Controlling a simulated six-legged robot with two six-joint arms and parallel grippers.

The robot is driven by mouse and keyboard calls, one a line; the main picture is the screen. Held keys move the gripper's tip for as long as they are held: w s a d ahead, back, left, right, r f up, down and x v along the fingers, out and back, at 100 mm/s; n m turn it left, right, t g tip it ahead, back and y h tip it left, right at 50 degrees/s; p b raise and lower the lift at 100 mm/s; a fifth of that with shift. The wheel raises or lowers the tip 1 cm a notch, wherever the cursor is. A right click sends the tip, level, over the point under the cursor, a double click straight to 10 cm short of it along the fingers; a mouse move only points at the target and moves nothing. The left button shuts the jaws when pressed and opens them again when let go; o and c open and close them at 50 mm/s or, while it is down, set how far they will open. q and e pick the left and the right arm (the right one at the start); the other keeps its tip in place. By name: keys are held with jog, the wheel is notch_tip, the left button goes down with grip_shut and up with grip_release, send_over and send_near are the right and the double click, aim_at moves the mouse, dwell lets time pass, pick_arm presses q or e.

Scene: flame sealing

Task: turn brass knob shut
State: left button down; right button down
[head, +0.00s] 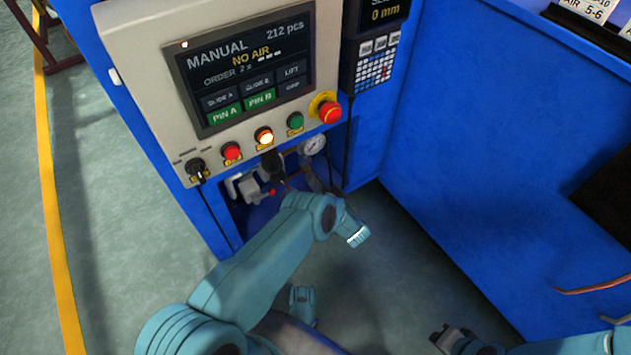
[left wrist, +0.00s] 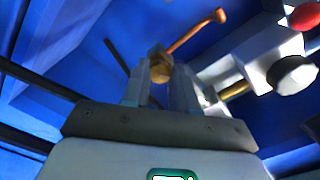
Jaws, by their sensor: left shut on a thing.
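The brass knob (left wrist: 161,70) shows in the left wrist view between the tips of my left gripper (left wrist: 160,85). A copper-coloured rod or pipe (left wrist: 195,31) runs up and right from behind it. My left gripper (head: 273,167) is shut on the knob. In the head view it reaches under the control panel, and the knob is hidden there by the gripper and arm. My right gripper (head: 449,337) is low in the head view, away from the machine's fittings; its jaw opening is unclear.
A pressure gauge (head: 314,144) is to the right. The control panel (head: 175,105) overhangs; its screen (head: 245,65) reads NO AIR.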

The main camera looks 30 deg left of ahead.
pick_arm(q)
jog(key=m, duration=0.6)
jog(key=shift+s, duration=0.1)
dwell(0.5)
jog(key=c, duration=0.9)
grip_release()
jog(key=shift+d+r, duration=0.1)
jog(key=shift+d, duration=0.25)
jog(key=p+v, duration=0.3)
jog(key=v, duration=1.2)
jog(key=shift+s+d, duration=0.25)
pick_arm(e)
jog(key=shift+g, duration=0.5)
jog(key=shift+s+a+r, duration=0.15)
jog(key=shift+s+r, duration=0.55)
jog(key=shift+r, duration=0.15)
jog(key=shift+s+a+r, duration=0.1)
jog(key=shift+s+r, duration=0.55)
jog(key=shift+r, duration=0.2)
